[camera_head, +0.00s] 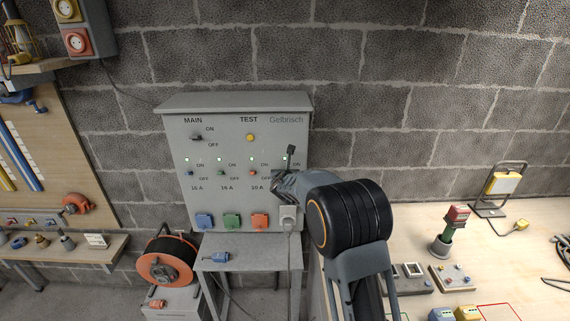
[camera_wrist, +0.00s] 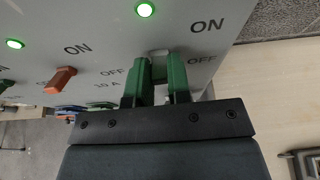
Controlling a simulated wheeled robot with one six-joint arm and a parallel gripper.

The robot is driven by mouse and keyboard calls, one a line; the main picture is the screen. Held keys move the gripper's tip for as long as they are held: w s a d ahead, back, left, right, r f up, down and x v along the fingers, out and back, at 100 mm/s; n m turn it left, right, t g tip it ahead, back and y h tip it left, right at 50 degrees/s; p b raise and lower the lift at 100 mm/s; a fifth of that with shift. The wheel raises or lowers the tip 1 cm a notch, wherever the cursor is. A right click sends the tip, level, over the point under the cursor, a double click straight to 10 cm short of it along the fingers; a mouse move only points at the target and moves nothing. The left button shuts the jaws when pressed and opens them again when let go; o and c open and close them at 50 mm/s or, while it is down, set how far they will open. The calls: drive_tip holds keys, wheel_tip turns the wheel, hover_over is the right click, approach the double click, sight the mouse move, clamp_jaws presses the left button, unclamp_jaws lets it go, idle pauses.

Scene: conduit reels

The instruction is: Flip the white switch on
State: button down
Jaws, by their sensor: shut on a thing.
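The grey switch panel (camera_head: 240,212) stands against the block wall, with rows of labelled switches. In the wrist view, my gripper (camera_wrist: 161,68) has its green fingers on both sides of the white switch (camera_wrist: 159,53) at the right end of the lower row, shut on it. Only part of its pale lever shows between the fingers, so I cannot tell its exact tilt. Labels ON and OFF are printed beside it, and a green lamp (camera_wrist: 145,9) above it is lit. In the head view, my gripper (camera_head: 277,183) reaches the panel's right side and hides the switch.
An orange switch (camera_wrist: 60,80) is close to the left of my gripper. Blue (camera_head: 204,221), green (camera_head: 231,221) and orange (camera_head: 259,221) sockets sit below, and a plug with a cable (camera_head: 288,218) is at lower right. A workbench (camera_head: 420,205) with tools stands to the right.

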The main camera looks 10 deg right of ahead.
drive_tip(key=shift+w+r+g+p, duration=0.15)
drive_tip(key=shift+g+p, duration=0.45)
drive_tip(key=shift+p, duration=0.95)
drive_tip(key=c, duration=1.1)
unclamp_jaws()
drive_tip(key=shift+o, duration=0.2)
drive_tip(key=b+v, duration=0.1)
drive_tip(key=v, duration=1.3)
drive_tip(key=shift+d, duration=0.1)
